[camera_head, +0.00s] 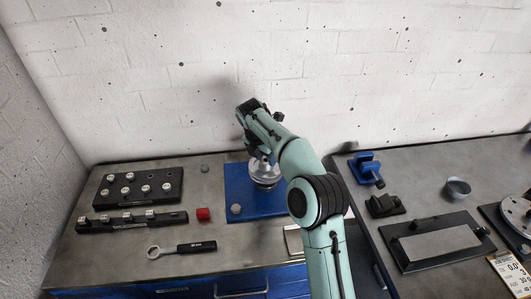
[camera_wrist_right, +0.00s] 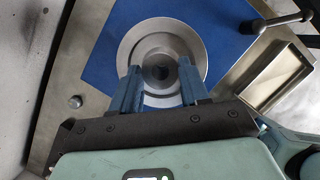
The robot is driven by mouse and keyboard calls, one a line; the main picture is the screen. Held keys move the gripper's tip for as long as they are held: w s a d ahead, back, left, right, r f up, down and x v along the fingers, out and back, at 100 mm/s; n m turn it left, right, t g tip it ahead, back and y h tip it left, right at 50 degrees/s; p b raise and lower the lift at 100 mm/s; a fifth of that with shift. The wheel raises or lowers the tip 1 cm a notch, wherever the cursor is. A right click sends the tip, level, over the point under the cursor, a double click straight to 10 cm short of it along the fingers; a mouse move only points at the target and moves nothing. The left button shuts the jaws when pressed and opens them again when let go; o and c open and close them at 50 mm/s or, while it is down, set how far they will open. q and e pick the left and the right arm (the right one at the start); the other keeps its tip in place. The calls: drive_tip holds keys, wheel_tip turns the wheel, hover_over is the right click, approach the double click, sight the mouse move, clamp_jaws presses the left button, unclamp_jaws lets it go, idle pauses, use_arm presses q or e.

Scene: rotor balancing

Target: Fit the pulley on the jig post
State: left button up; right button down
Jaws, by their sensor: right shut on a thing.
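The pulley (camera_wrist_right: 190,45) is a silvery round, stepped disc with a dark central bore, seen from above in the right wrist view. It also shows in the head view (camera_head: 265,180), over the blue mat (camera_head: 247,205). My right gripper (camera_wrist_right: 160,75) has its two blue fingers on either side of the pulley's hub and is shut on it. In the head view my right gripper (camera_head: 263,150) is partly hidden by its own wrist. I cannot make out the jig post; the pulley and arm may cover it. My left gripper is not in view.
A small silvery knob (camera_head: 236,209) stands on the mat. The right bench holds blue and black fixtures and a cup (camera_head: 457,188).

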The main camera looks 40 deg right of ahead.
sight(265, 165)
drive_tip(key=shift+w, duration=0.15)
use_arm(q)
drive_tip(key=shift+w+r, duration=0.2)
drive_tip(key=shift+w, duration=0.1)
use_arm(e)
drive_tip(key=shift+f, duration=0.1)
idle(0.5)
use_arm(q)
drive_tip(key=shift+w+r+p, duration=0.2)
drive_tip(key=shift+p, duration=0.1)
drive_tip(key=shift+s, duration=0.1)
use_arm(e)
drive_tip(key=shift+f, duration=0.25)
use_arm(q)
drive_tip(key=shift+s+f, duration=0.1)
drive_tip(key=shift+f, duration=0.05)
use_arm(e)
drive_tip(key=shift+f, duration=0.35)
use_arm(q)
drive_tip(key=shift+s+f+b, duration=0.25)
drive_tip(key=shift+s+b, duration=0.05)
drive_tip(key=shift+b, duration=0.05)
use_arm(e)
drive_tip(key=shift+f, duration=1.3)
